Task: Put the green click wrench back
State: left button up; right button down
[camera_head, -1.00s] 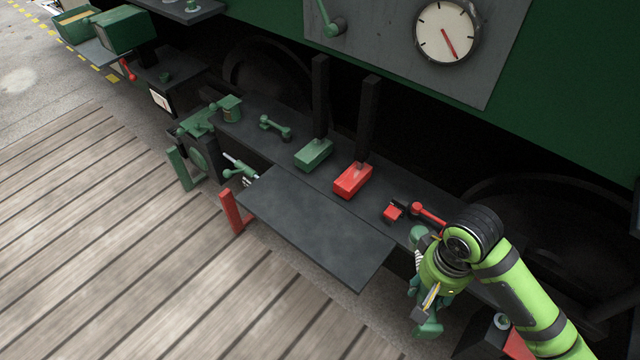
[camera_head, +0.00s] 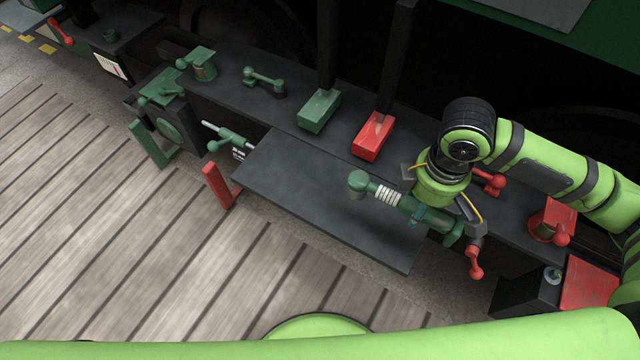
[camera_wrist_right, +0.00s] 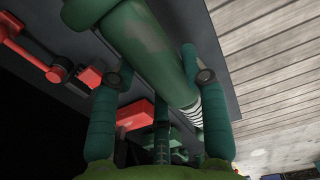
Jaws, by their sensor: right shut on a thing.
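The green click wrench (camera_head: 410,207) has a thick round green head at its left end and a pale ringed band beside it. My right gripper (camera_head: 428,214) is shut on its green body and holds it above the right part of the dark flat plate (camera_head: 300,190). In the right wrist view the fingers (camera_wrist_right: 153,65) stand on either side of the wrench's green body (camera_wrist_right: 135,35), with the pale rings beyond them. The fingers partly hide the wrench, and the gap to the plate is hard to judge. My left gripper is out of view.
Behind the plate, a long dark shelf (camera_head: 225,95) bears a green block (camera_head: 319,110) and a red block (camera_head: 373,136) with upright dark posts. A green tool with a silver rod (camera_head: 230,137) sits left of the plate. Red-handled parts stand at right. The plate's middle is clear.

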jog(key=shift+w+a, duration=0.2)
jog(key=shift+w, duration=0.05)
jog(key=w+a+f, duration=0.2)
jog(key=w, duration=0.1)
jog(key=w+a+f, duration=0.2)
jog(key=w, duration=0.1)
jog(key=w+a+f, duration=0.2)
jog(key=w+a, duration=0.1)
jog(key=shift+f, duration=0.7)
notch_tip(320, 180, down, 3)
jog(key=shift+r+p, duration=0.2)
jog(key=shift+p, duration=0.65)
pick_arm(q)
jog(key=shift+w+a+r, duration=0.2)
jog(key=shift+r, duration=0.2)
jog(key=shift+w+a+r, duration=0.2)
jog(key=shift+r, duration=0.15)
pick_arm(e)
jog(key=shift+f, duration=0.25)
jog(key=shift+f, duration=0.15)
jog(key=c, duration=0.6)
grip_release()
jog(key=shift+d, duration=0.1)
jog(key=shift+c, duration=0.2)
